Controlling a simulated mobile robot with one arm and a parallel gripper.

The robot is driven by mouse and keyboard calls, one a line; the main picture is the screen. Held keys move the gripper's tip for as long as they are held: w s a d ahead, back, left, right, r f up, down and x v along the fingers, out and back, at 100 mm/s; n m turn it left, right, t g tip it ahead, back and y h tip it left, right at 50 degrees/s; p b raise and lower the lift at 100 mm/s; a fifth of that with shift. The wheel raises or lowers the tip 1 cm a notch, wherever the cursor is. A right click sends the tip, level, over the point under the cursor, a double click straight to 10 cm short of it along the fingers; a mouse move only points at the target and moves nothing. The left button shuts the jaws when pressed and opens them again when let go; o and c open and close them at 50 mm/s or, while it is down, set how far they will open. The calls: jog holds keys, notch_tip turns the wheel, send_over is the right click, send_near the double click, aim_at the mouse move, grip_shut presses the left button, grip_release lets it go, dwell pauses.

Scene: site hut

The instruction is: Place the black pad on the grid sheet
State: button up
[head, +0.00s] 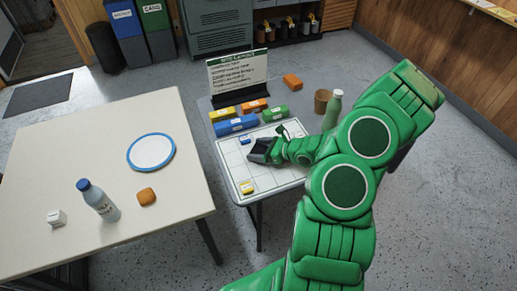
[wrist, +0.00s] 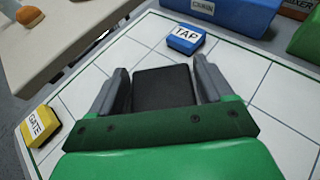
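The black pad (wrist: 163,88) is a flat dark square between the fingers of my gripper (wrist: 161,82) in the wrist view. In the head view my gripper (head: 262,150) is low over the grid sheet (head: 233,160), a white sheet with dark lines and a green border. The grid sheet also shows in the wrist view (wrist: 82,98). I cannot tell whether the pad touches the sheet; the cells right under it are hidden.
A blue TAP block (head: 245,141) and a yellow GATE block (head: 248,187) sit on the sheet. Several coloured blocks (head: 237,124), a sign (head: 238,72), a brown cup (head: 322,101) and a green bottle (head: 333,108) stand behind. A cream table (head: 100,130) is at left.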

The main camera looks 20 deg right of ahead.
jog(key=o, duration=0.3)
jog(key=shift+r, duration=0.1)
